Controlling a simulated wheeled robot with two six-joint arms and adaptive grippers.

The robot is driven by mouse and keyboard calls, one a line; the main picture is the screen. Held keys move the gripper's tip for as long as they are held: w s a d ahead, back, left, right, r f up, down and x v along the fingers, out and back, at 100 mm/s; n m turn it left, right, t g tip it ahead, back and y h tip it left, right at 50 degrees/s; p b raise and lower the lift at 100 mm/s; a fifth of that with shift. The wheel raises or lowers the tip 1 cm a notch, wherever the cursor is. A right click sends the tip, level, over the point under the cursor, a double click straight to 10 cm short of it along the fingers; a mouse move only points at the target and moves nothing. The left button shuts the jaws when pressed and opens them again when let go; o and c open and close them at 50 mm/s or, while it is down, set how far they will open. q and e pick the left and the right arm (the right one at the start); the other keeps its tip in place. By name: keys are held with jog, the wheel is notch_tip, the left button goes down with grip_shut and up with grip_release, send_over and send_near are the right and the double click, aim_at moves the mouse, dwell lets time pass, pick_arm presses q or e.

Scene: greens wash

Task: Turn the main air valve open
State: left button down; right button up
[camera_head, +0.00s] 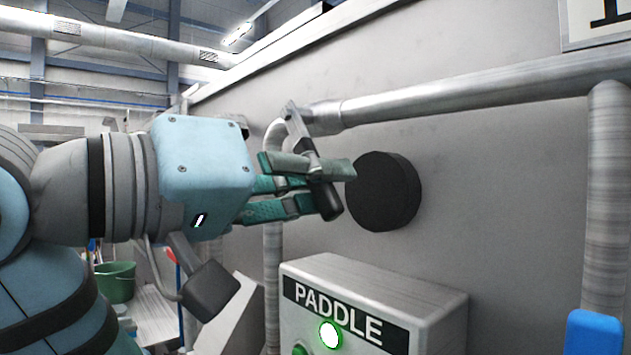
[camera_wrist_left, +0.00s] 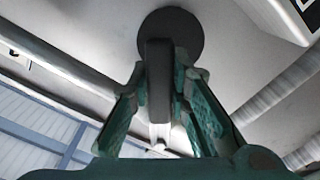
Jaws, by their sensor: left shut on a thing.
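The main air valve shows as a black round body (camera_head: 385,190) against the grey wall panel, with a lever handle (camera_head: 327,199) that has a dark grip and a grey metal bar. In the head view the lever slants from upper left to lower right. My left gripper (camera_head: 325,187) has its green fingers closed around the lever's dark grip. In the left wrist view the dark grip (camera_wrist_left: 159,80) stands between the two fingers (camera_wrist_left: 160,95), with the round black body (camera_wrist_left: 172,32) behind it. My right gripper is not in view.
A grey box labelled PADDLE (camera_head: 400,285) with a lit green button (camera_head: 330,335) stands below the valve. A metal pipe (camera_head: 470,92) runs along the wall above it. A blue object (camera_head: 594,333) is at lower right. A green bucket (camera_head: 115,282) is at lower left.

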pick_arm(q)
jog(key=c, duration=1.5)
grip_release()
